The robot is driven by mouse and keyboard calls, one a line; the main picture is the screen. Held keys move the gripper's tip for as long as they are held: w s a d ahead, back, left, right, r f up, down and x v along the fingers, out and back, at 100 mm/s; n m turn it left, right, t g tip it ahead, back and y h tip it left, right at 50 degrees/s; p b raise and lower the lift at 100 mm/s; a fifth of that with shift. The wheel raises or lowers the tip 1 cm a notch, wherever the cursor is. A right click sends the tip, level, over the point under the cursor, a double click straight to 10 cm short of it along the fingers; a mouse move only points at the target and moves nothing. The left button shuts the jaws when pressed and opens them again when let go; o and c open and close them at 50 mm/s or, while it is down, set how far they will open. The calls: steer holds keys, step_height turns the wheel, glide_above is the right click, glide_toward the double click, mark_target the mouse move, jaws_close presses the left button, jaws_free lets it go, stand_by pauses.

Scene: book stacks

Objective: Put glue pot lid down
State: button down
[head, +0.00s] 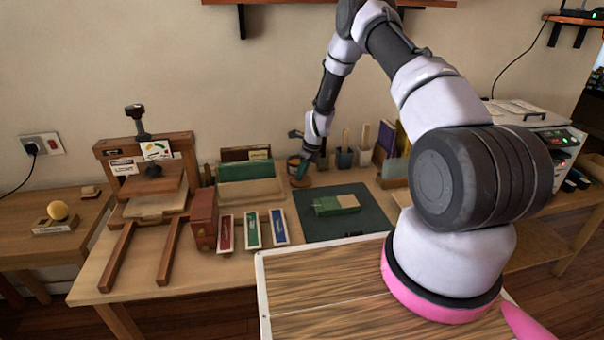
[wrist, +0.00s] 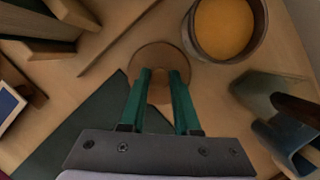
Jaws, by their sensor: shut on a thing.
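The glue pot lid (wrist: 158,53) is a round brown wooden disc between and under my fingertips in the wrist view. My gripper (wrist: 160,74), with green fingers, is shut on it; the gripped part is mostly hidden between the fingers. In the head view my gripper (head: 302,173) points down at the back of the bench, with the lid (head: 300,183) low beneath it. I cannot tell whether the lid touches the bench top. The glue pot (wrist: 264,32) stands open beside the lid, showing orange-yellow glue. It also shows in the head view (head: 293,163), partly behind my gripper.
A dark green mat (head: 365,219) with a green and beige block (head: 336,205) lies in front. Small pots with brushes (head: 344,159) stand to the right. A wooden rack (head: 248,190) stands left, with a press (head: 150,175) beyond. Some bare bench surrounds the lid.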

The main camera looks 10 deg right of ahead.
steer(key=shift+f, duration=0.3)
steer(key=c, duration=0.6)
jaws_free()
steer(key=shift+c, duration=0.2)
steer(key=s+d+r+n+t, duration=0.1)
steer(key=s+r+n, duration=0.25)
steer(key=r, duration=0.95)
steer(key=s+d+r+n, duration=0.1)
steer(key=s+r+n, duration=0.3)
steer(key=r, duration=1)
steer(key=s+d+r+n+t, duration=0.1)
steer(key=s+r+n, duration=0.35)
steer(key=r, duration=0.85)
steer(key=s+r+n+t, duration=0.1)
steer(key=s+r+n, duration=0.2)
steer(key=s, duration=0.6)
steer(key=s+d+r+n+t, duration=0.1)
steer(key=s+r+n, duration=0.3)
steer(key=s, duration=0.5)
steer(key=s+d+r+n, duration=0.1)
steer(key=s+r+n, duration=0.3)
steer(key=s, duration=0.6)
steer(key=shift+d+r+t, duration=0.25)
steer(key=shift+r+t, duration=0.15)
steer(key=shift+r, duration=0.5)
